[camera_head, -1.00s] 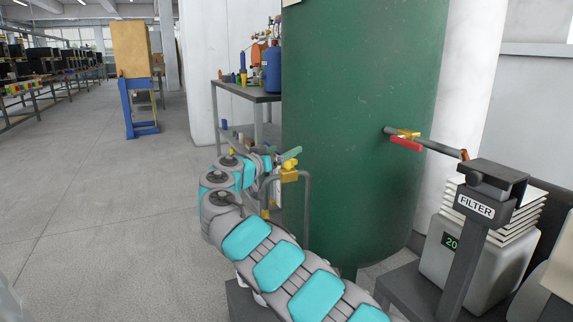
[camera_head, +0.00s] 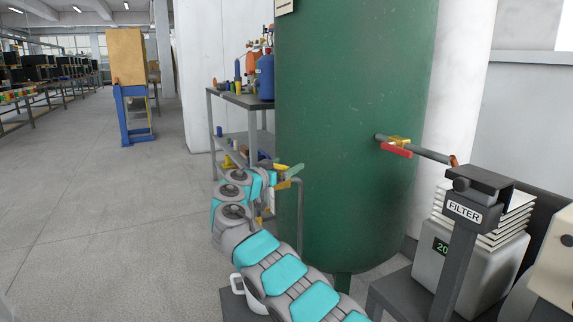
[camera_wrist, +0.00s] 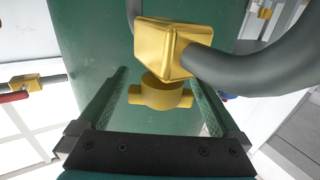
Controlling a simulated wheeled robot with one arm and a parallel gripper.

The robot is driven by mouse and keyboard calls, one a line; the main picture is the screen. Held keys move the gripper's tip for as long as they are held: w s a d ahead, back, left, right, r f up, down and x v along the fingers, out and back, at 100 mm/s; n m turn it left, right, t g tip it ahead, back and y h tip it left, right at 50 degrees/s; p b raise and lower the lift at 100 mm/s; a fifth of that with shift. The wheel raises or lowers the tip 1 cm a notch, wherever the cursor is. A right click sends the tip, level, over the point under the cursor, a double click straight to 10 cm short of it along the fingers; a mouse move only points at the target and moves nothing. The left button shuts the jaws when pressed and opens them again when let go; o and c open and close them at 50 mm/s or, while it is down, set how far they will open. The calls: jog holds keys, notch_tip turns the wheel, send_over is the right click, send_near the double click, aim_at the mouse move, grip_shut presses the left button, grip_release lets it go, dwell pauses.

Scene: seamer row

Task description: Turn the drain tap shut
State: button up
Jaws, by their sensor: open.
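I cannot tell from labels which is the drain tap. In the wrist view my gripper (camera_wrist: 157,76) is open, its fingers either side of a brass fitting (camera_wrist: 160,96), with no clear contact.
A filter stand (camera_head: 463,210) and a pale container (camera_head: 450,250) stand right of the tank. A shelf table (camera_head: 240,98) with bottles is behind my arm. A blue stand (camera_head: 133,115) with a tan box is further back. The floor at left is clear.

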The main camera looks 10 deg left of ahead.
jog(key=shift+w+d, duration=0.15)
jog(key=shift+w, duration=0.2)
jog(key=c, duration=1.2)
jog(key=shift+c, duration=0.2)
